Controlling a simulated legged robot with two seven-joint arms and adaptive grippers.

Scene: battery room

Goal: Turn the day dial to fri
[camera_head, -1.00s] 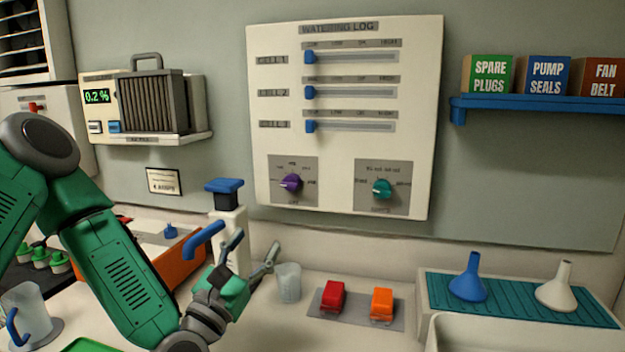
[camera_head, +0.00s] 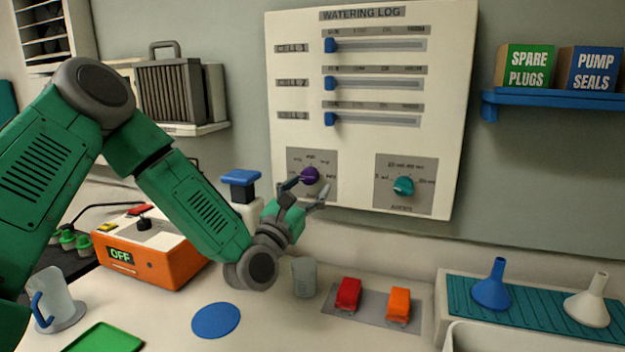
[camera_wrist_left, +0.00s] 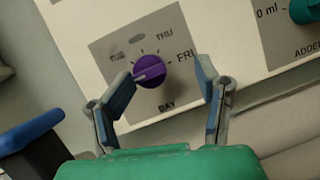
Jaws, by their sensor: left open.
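The purple day dial (camera_head: 310,175) sits on a grey plate at the lower left of the white watering log panel (camera_head: 455,110). In the left wrist view, the dial (camera_wrist_left: 149,70) has a pale mark on its left side, with THU up and right of it and FRI (camera_wrist_left: 185,56) to its right. My left gripper (camera_head: 306,189) is open in front of the dial's lower part. In the wrist view, the dial shows between the open fingers (camera_wrist_left: 166,72), closer to the left one. I cannot tell whether that finger touches it. My right gripper is out of view.
A teal dial (camera_head: 403,186) is right of the day dial, and several blue sliders are above.

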